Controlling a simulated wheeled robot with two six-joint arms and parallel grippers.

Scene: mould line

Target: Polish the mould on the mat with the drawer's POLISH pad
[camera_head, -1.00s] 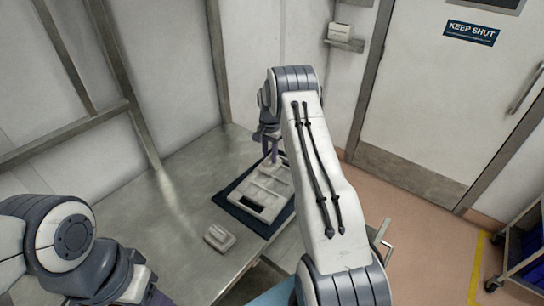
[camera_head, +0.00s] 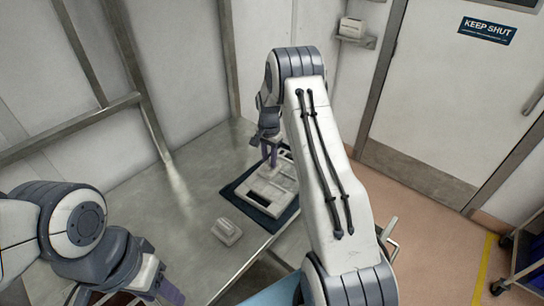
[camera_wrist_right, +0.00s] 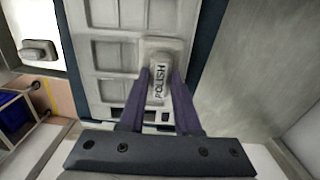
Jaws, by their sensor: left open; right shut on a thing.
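The mould (camera_head: 268,192) is a pale grey block with rectangular recesses. It lies on the dark blue mat (camera_head: 234,194) on the metal table. My right gripper (camera_head: 268,155) is over the mould's far end, partly hidden by its own arm. In the right wrist view it is shut on the grip of the POLISH pad (camera_wrist_right: 160,78). The pad's flat plate is over the mould's face (camera_wrist_right: 112,52), near its right edge, and seems to touch it. My left gripper (camera_head: 165,294) is open and empty at the bottom left, partly cut off.
Another small grey block with a raised grip (camera_head: 227,231) sits on the table (camera_head: 190,205) left of the mat; no label on it is readable. A closed door marked KEEP SHUT (camera_head: 440,100) and a cart (camera_head: 528,245) stand to the right. The left tabletop is bare.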

